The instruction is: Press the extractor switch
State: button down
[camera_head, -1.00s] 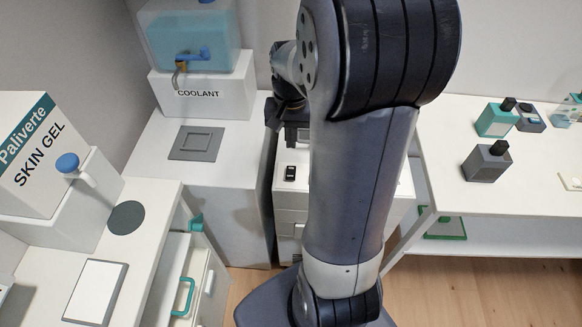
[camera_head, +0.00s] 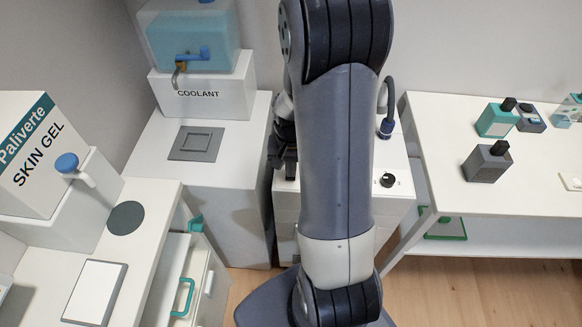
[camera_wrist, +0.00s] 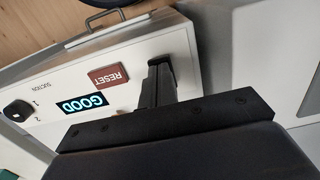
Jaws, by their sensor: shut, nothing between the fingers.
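My gripper (camera_head: 291,168) is shut and empty, pointing down at the left part of the top of a white cabinet (camera_head: 403,205). In the wrist view its closed fingers (camera_wrist: 158,72) reach down close to the cabinet's edge, and I cannot tell whether they touch it. The small black rocker switch seen earlier on this cabinet is hidden behind my gripper in the head view. In the wrist view a dark shape lies just past the fingertips, and I cannot tell whether it is the switch or shadow.
A coolant tank (camera_head: 190,40) stands behind left. A white table (camera_head: 520,190) with bottles stands right.

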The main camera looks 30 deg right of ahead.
jog(key=shift+s+a+f+b, duration=0.1)
jog(key=shift+s+f+b, duration=0.05)
jog(key=shift+f+b, duration=0.35)
jog(key=shift+r, duration=0.25)
jog(key=shift+w+d+r+p, duration=0.1)
jog(key=shift+w+d+p, duration=0.35)
jog(key=shift+w, duration=0.3)
jog(key=shift+r, duration=0.1)
